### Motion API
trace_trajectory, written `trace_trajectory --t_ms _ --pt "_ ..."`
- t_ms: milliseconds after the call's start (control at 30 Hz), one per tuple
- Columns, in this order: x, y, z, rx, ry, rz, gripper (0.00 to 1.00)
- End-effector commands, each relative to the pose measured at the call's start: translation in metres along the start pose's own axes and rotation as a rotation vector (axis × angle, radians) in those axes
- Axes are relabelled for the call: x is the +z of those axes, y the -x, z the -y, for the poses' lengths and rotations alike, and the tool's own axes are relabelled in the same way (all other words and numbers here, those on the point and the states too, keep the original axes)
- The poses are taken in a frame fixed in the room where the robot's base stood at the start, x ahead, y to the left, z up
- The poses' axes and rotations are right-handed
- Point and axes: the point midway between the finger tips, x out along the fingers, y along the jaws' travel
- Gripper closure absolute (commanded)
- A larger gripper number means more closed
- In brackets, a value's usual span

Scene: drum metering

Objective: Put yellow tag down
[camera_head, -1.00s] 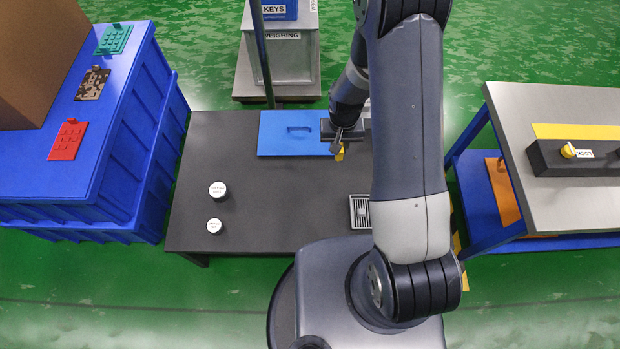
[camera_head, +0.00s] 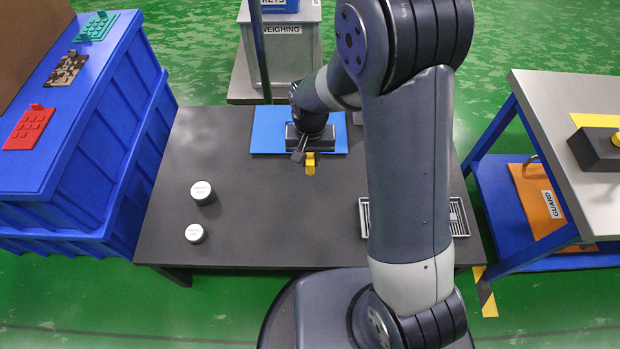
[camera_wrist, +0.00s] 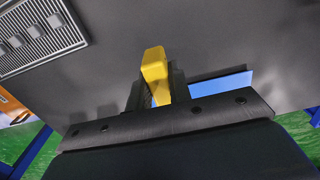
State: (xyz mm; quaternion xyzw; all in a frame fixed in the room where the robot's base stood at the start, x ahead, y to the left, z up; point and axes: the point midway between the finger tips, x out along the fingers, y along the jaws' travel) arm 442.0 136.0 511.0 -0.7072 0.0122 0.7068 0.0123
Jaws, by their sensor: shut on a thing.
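The yellow tag (camera_head: 310,163) is a small yellow piece in my gripper (camera_head: 308,154). My gripper is shut on it, in front of the blue panel (camera_head: 268,130) on the dark table (camera_head: 270,215). In the wrist view the yellow tag (camera_wrist: 154,68) sticks up between the two dark fingers (camera_wrist: 150,92), with dark tabletop beyond it. Whether the tag touches the table cannot be told. The blue panel's middle is hidden by my gripper.
Two white round-topped containers (camera_head: 203,192) stand on the table's left. A grated drip tray (camera_head: 459,217) lies at the right, partly behind my arm. Blue bins (camera_head: 85,170) stand left, a steel-topped bench (camera_head: 555,100) right. The table's middle is clear.

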Motion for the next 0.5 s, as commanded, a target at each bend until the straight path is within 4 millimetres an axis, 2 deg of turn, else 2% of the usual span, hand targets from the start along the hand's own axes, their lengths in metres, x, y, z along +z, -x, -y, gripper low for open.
trace_trajectory --t_ms 167,300,500 --pt "0.001 -0.024 0.001 0.001 0.000 0.004 1.00" --pt "0.001 -0.052 0.000 0.001 0.000 0.004 1.00" --pt "0.001 -0.072 0.000 0.001 0.000 0.001 1.00"
